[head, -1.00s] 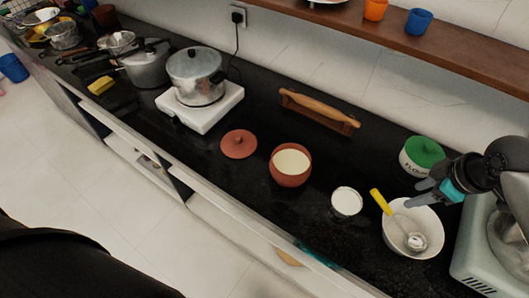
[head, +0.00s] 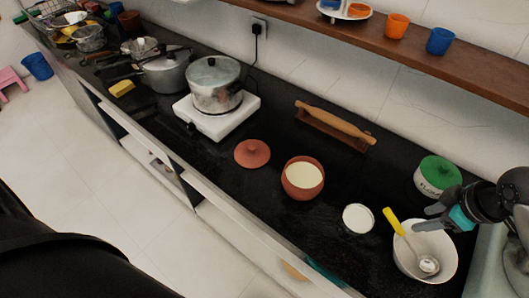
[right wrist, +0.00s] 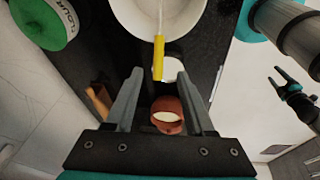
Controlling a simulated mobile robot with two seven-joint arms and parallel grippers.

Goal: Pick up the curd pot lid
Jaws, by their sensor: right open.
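The curd pot lid (head: 252,153), a flat reddish-brown clay disc with a small knob, lies on the black counter in the head view. The clay curd pot (head: 302,178) stands uncovered to its right with pale curd inside; it also shows between my fingers in the right wrist view (right wrist: 168,127). My right gripper (head: 428,218) is open and empty above the white bowl, well to the right of the lid. I cannot make out the lid in the right wrist view. What looks like my left gripper (right wrist: 285,80) is small at that view's right side, its jaws unclear.
A white bowl (head: 440,270) with a yellow-handled whisk and a small white-filled cup (head: 358,218) stand right of the pot. A flour tin (head: 437,178), a rolling pin (head: 336,122) and a stove with a steel pot (head: 214,85) line the back. Counter around the lid is clear.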

